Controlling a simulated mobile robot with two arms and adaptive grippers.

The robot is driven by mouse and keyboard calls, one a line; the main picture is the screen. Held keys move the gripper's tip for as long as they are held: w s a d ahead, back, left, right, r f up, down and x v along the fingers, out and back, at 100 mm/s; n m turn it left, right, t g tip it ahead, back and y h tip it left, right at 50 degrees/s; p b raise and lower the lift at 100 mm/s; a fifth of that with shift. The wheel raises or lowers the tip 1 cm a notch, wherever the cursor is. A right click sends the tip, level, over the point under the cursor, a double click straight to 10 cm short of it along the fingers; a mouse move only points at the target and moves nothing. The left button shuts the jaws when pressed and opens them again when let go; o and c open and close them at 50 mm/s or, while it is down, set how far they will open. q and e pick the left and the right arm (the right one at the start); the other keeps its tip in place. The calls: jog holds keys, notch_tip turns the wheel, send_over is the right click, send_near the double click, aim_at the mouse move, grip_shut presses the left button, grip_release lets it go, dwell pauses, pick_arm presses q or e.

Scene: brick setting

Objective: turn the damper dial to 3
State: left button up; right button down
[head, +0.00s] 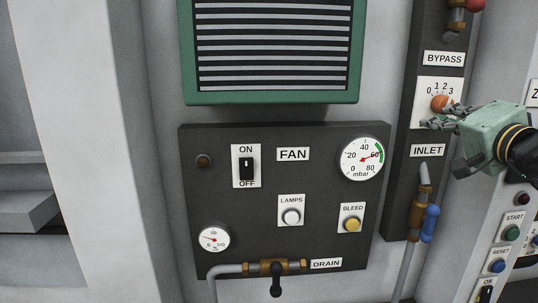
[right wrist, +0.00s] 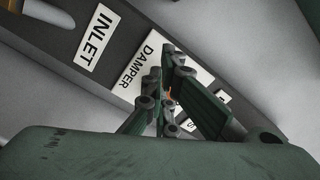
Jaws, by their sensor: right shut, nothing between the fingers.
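The damper dial (head: 439,102) is an orange knob on a white plate marked 0, 1, 2 and 3, on the dark panel at the right of the head view. Its pointer is too small to read. My right gripper (head: 438,115) comes in from the right with its fingers shut at the knob's lower right side, nothing held. In the right wrist view the shut fingers (right wrist: 170,68) cover most of the dial plate, and only a sliver of orange shows between them. Whether they touch the knob I cannot tell. My left gripper is not in view.
The DAMPER label (right wrist: 137,67) shows beside the fingers in the right wrist view. Below the dial are the INLET label (head: 427,151) and a blue-handled valve (head: 430,223). A red-knobbed BYPASS valve (head: 456,17) is above. The fan panel (head: 240,205) stands to the left.

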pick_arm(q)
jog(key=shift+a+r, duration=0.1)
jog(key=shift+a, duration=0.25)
pick_arm(e)
jog(key=shift+d+r, duration=0.3)
jog(key=shift+r, duration=0.05)
jog(key=shift+r, duration=0.2)
jog(key=shift+a+r, duration=0.1)
jog(key=shift+r, duration=0.15)
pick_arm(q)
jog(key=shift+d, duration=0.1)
pick_arm(e)
jog(key=shift+r, duration=0.1)
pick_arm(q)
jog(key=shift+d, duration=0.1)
pick_arm(e)
jog(key=shift+a, duration=0.1)
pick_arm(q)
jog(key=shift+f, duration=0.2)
pick_arm(e)
jog(key=shift+a, duration=0.1)
